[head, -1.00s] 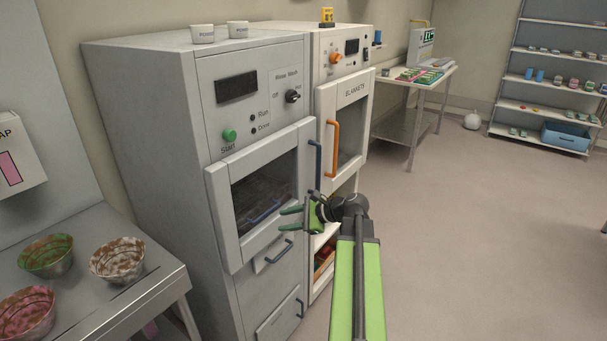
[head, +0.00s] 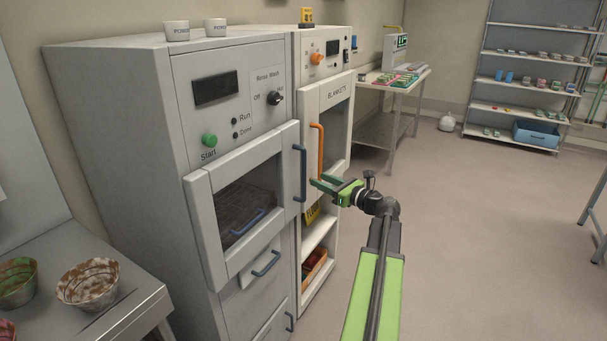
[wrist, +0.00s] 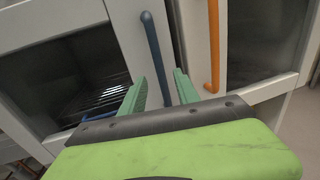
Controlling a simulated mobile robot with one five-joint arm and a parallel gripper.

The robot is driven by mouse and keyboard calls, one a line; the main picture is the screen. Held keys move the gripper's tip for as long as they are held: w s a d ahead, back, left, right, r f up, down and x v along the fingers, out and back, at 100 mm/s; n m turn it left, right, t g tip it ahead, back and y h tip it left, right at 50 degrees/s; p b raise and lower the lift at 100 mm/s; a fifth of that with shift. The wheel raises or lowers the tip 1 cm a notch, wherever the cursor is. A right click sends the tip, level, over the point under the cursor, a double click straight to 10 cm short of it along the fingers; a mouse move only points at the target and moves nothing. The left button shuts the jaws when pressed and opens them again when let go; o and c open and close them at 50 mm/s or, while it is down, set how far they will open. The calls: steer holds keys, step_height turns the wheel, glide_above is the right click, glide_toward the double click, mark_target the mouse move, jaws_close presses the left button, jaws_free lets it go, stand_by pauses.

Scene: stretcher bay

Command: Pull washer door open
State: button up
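The washer is the grey cabinet on the left with a green Start button (head: 209,140). Its door (head: 205,215) has a dark window with a rack and a blue bar inside, and looks shut. The blue vertical door handle (head: 299,172) is on the door's right side. It also shows in the wrist view (wrist: 155,55), ahead of and between the fingers. My gripper (head: 332,183) is open and empty, to the right of the blue handle and in front of the neighbouring cabinet. In the wrist view both green fingertips (wrist: 160,80) show apart, not visibly touching the handle.
The blankets cabinet with an orange handle (head: 318,150) stands close on the right. A steel counter with bowls (head: 88,283) is at the lower left. Blue drawer handles (head: 266,263) sit below the washer door. The floor (head: 480,240) to the right is clear.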

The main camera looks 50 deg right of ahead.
steer(key=w, duration=0.8)
steer(key=shift+w+a, duration=0.25)
jaws_close()
stand_by(0.9)
